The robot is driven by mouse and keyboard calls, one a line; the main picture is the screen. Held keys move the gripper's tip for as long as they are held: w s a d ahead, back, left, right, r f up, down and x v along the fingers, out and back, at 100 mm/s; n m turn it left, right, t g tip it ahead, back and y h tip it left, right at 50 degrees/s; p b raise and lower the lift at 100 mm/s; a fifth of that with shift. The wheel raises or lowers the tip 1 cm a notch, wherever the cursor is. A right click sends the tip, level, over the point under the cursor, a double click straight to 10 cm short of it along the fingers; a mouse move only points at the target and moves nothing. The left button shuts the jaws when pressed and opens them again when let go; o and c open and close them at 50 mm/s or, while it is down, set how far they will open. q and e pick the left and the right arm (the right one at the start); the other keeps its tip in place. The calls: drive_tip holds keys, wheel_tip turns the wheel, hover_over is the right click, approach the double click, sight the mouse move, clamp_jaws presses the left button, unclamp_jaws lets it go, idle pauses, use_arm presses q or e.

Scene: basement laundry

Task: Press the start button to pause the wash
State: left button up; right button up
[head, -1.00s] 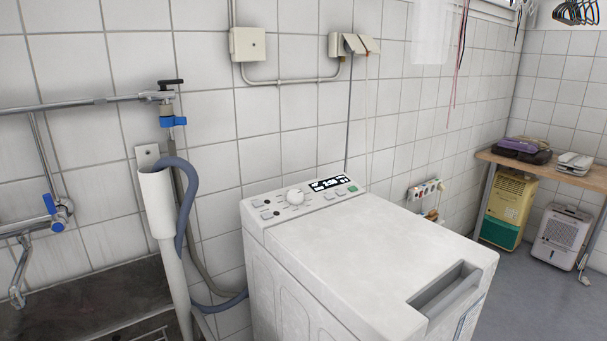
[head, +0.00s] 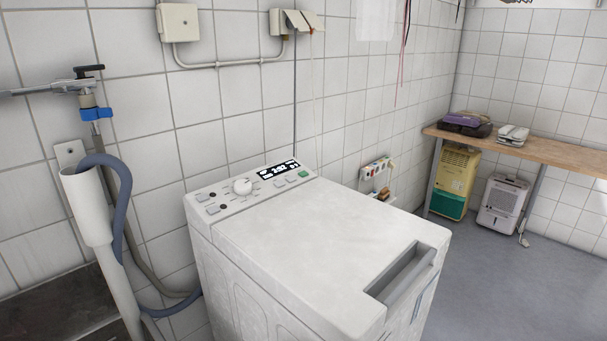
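A white top-loading washing machine (head: 290,240) stands against the tiled wall in the middle of the head view. Its lid is shut, with a recessed handle (head: 402,274) at the front right. The control panel along its back edge has a round knob (head: 242,186), several small grey buttons and a lit display (head: 279,170) with white characters, too small to read surely. A green button (head: 304,173), likely the start button, sits at the panel's right end. Neither of my grippers is in view.
To the right is open grey floor (head: 490,285), with a wooden bench (head: 560,150) and two dehumidifier-like units beyond.

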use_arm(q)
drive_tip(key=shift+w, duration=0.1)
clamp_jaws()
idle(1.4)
